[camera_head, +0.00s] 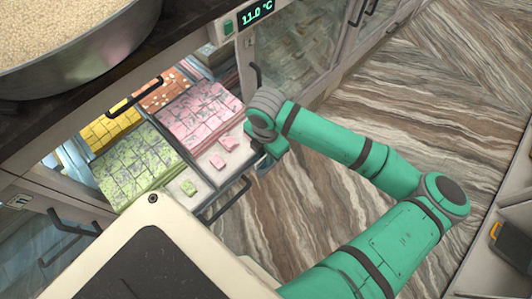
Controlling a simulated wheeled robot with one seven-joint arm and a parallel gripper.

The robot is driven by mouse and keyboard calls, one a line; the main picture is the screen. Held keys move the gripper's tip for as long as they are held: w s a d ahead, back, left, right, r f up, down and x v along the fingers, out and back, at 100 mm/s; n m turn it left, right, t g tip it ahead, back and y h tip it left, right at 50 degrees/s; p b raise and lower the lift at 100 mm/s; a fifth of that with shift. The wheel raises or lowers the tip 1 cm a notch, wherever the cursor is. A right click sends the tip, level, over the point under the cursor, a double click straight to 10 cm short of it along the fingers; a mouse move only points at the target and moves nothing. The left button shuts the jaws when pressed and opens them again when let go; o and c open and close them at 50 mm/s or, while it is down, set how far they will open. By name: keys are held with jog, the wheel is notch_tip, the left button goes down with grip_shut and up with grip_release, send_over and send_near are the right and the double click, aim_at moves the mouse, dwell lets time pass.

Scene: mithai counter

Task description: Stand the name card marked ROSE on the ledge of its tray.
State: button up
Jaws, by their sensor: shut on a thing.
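The tray of pink sweets (198,113), probably the rose one, is in the pulled-out drawer at centre left. My gripper (259,163) is at the right front corner of the drawer, beside this ledge. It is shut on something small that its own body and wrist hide. I cannot make out the name card or any ROSE marking.
Green sweets (139,160), yellow sweets (110,127) and orange-brown sweets (163,91) share the drawer. A dark bar handle (223,200) crosses its front. A large metal pan (85,57) stands on the counter above. The floor (330,207) at right is clear.

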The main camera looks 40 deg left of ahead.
jog(key=o, duration=1)
jog(key=shift+r, duration=0.1)
notch_tip(320, 180, up, 11)
jog(key=shift+f, duration=0.15)
dwell(0.4)
